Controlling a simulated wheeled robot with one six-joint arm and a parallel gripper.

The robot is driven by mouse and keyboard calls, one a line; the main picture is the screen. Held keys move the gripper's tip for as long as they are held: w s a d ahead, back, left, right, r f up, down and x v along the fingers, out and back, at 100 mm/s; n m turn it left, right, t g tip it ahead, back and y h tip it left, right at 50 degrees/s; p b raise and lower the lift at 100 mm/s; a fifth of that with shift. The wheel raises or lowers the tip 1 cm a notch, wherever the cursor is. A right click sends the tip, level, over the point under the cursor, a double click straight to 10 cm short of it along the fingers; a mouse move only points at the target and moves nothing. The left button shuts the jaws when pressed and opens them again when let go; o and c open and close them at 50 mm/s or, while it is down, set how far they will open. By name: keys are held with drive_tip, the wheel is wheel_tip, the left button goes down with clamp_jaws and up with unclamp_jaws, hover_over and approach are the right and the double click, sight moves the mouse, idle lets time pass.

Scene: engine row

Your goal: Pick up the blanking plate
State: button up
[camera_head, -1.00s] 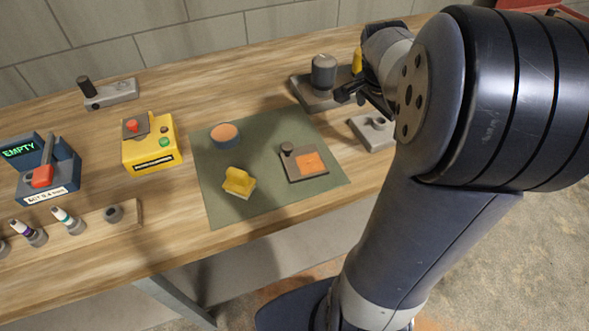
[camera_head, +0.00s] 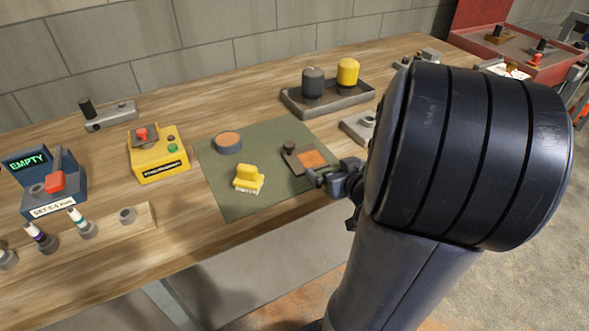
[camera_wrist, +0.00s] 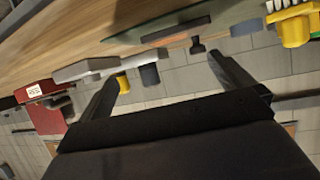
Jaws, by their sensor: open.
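A grey-brown plate with a dark knob and an orange square (camera_head: 311,160) lies on the green mat; I take it to be the blanking plate, but no label confirms this. My gripper (camera_head: 316,177) is open just in front of and to the right of it, over the mat's right edge, and partly covers its near corner. I cannot tell whether they touch. In the wrist view my open gripper (camera_wrist: 166,85) has nothing between its fingers. A dark knob (camera_wrist: 197,46) shows at the mat's edge there, between and beyond the fingers.
The green mat (camera_head: 225,195) also holds a yellow brush (camera_head: 248,179) and a round orange-topped pot (camera_head: 228,142). A grey knobbed block (camera_head: 357,127) sits right of the mat. Behind is a tray (camera_head: 325,100) with dark and yellow cylinders. A yellow button box (camera_head: 158,152) stands left.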

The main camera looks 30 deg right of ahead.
drive_tip(key=shift+s+a+f+n+y, duration=0.1)
drive_tip(key=shift+s+a+n+y, duration=0.15)
drive_tip(key=shift+a, duration=0.35)
drive_tip(key=shift+s+a+f+n+y, duration=0.15)
drive_tip(key=shift+a+n+y, duration=0.15)
drive_tip(key=shift+a, duration=0.3)
drive_tip(key=b, duration=0.2)
approach(305, 157)
drive_tip(key=shift+w+a+f, duration=0.25)
drive_tip(key=shift+w+f, duration=0.1)
drive_tip(key=shift+f, duration=0.2)
drive_tip(key=shift+d+r+x, duration=0.1)
drive_tip(key=shift+r+x, duration=0.05)
drive_tip(key=shift+x, duration=1.4)
drive_tip(key=shift+d+r+x, duration=0.1)
drive_tip(key=shift+r+x, duration=0.05)
drive_tip(key=shift+x, duration=1.4)
drive_tip(key=shift+w, duration=0.15)
drive_tip(key=c, duration=1.2)
drive_tip(key=shift+r, duration=0.1)
drive_tip(key=shift+c, duration=0.2)
